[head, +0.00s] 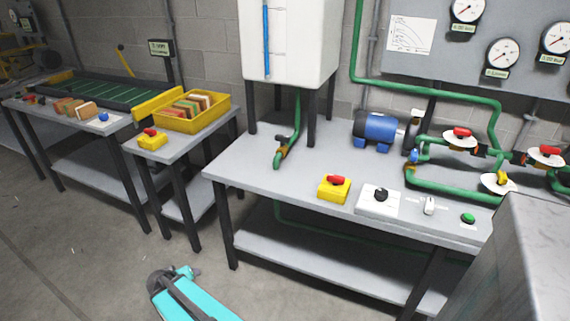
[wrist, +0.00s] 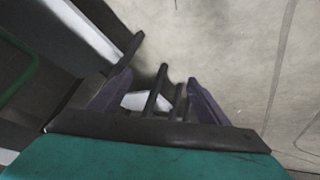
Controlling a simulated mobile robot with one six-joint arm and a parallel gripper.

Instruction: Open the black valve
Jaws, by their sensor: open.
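The black valve (head: 281,139) appears as a small dark handle on the green pipe below the white tank, at the back left of the grey pump bench (head: 265,174). It is small in the head view, so its exact handle angle is hard to tell. The wrist view does not show it. My gripper (wrist: 165,95) is open and empty in the wrist view, with concrete floor and dark bench legs beyond its fingers. In the head view only part of my teal arm shows, in front of the bench and well apart from the valve.
Red-handled valves (head: 462,133) and a yellow-handled valve (head: 501,178) sit on green pipework at the right, near a blue pump (head: 379,128). A yellow box with a red switch (head: 334,188) stands at the bench front. A grey cabinet (head: 510,265) blocks the lower right. Floor at left is clear.

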